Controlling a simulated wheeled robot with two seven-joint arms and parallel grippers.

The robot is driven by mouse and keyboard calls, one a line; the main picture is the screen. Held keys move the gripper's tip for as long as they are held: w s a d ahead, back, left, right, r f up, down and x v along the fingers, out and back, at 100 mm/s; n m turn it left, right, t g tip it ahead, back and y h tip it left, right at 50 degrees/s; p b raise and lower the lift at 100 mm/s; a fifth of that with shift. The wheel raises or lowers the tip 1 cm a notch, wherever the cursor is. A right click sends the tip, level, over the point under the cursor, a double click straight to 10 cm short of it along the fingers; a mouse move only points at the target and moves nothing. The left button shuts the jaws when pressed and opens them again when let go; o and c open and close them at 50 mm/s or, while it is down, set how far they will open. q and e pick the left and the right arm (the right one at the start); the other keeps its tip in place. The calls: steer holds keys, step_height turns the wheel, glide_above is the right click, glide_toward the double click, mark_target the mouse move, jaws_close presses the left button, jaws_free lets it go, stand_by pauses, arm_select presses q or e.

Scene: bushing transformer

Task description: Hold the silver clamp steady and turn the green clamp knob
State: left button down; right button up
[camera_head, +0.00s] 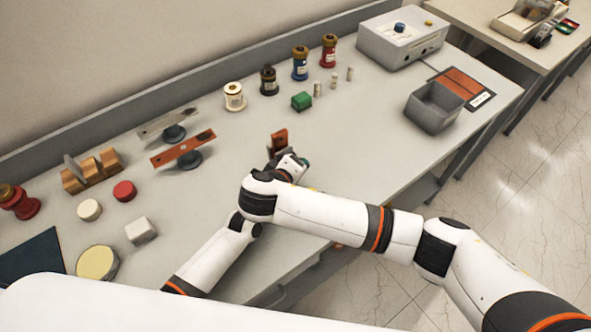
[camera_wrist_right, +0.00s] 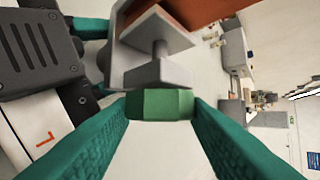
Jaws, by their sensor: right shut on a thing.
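In the right wrist view the silver clamp (camera_wrist_right: 160,72) is a metal frame with a screw, beside a copper-orange plate (camera_wrist_right: 200,14). The green clamp knob (camera_wrist_right: 162,105) sits at the end of its screw. My right gripper (camera_wrist_right: 162,108) has its teal fingers shut on the knob, one on each side. My left gripper (camera_wrist_right: 92,28) comes in from the left with teal fingers close to the clamp frame; its grip is partly hidden. In the head view the orange plate (camera_head: 279,139) stands upright behind my wrists, which hide the clamp and knob.
Two plates on dark stands (camera_head: 190,156), a wooden rack (camera_head: 92,172) and loose discs lie left of my arms. Several spools (camera_head: 269,80) and a green block (camera_head: 302,101) stand behind. A grey bin (camera_head: 433,107) and control box (camera_head: 403,42) are at the right. The table's middle right is clear.

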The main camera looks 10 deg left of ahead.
steer(key=shift+d+f, duration=0.1)
steer(key=o, duration=1)
steer(key=shift+s, duration=0.1)
steer(key=shift+v, duration=4)
